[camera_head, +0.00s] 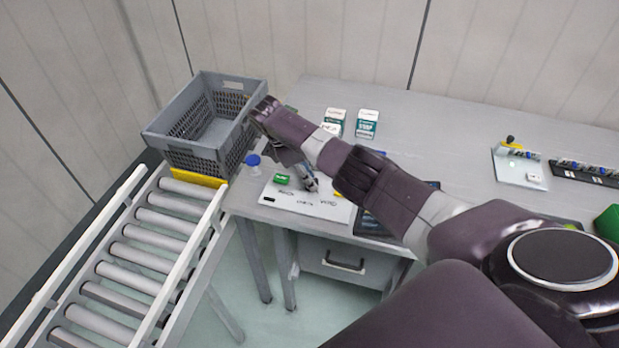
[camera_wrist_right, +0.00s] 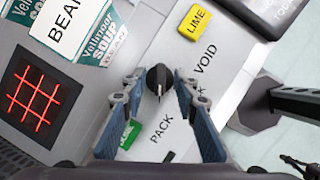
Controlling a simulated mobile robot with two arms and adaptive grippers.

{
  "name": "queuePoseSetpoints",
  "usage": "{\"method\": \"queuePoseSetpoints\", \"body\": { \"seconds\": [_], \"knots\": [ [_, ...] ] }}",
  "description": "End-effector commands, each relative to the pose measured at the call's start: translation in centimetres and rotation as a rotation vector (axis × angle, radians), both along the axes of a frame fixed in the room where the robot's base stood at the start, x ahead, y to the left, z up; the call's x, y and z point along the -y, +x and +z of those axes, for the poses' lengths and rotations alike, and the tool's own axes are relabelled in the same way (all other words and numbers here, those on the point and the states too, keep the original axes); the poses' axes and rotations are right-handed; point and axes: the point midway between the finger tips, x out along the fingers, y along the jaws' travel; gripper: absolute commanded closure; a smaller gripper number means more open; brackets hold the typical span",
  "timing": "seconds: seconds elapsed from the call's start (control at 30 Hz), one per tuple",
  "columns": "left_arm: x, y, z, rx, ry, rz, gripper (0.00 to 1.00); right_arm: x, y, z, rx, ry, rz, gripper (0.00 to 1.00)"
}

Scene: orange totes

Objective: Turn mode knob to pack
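The black mode knob (camera_wrist_right: 159,78) stands on a white panel (camera_wrist_right: 232,77) in the right wrist view. A white mark on the knob points down the picture, toward the printed word PACK (camera_wrist_right: 161,127). VOID is printed at the upper right; another word is mostly hidden behind a finger. My right gripper (camera_wrist_right: 158,84) is open, with one finger on each side of the knob and small gaps showing. My left gripper is out of view.
A blue-capped bottle (camera_head: 252,164), grey crate (camera_head: 193,153) and roller conveyor (camera_head: 150,255) are left. Soup boxes (camera_head: 367,123) stand behind. A red-grid scanner (camera_wrist_right: 36,96) sits beside the panel.

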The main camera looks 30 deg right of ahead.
Motion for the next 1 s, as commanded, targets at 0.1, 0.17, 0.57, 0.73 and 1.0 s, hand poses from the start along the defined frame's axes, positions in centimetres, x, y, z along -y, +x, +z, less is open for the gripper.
{"method": "queuePoseSetpoints", "body": {
  "seconds": [0.1, 0.17, 0.57, 0.73, 1.0],
  "knots": [
    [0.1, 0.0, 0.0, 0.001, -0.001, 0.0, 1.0, -0.5, 0.4, 1.4, 0.004, 0.001, 0.002, 0.72],
    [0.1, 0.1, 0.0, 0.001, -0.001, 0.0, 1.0, -0.9, 0.5, 2.5, 0.006, 0.001, 0.001, 0.72],
    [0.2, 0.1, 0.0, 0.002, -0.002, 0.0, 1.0, -3.7, 1.5, 9.6, 0.003, 0.0, 0.0, 0.72],
    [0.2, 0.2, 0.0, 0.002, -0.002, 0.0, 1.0, -4.2, 1.6, 10.8, 0.002, 0.0, 0.0, 0.72],
    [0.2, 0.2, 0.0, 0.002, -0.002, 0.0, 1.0, -4.2, 1.6, 10.9, 0.002, 0.0, 0.0, 0.72]
  ]
}}
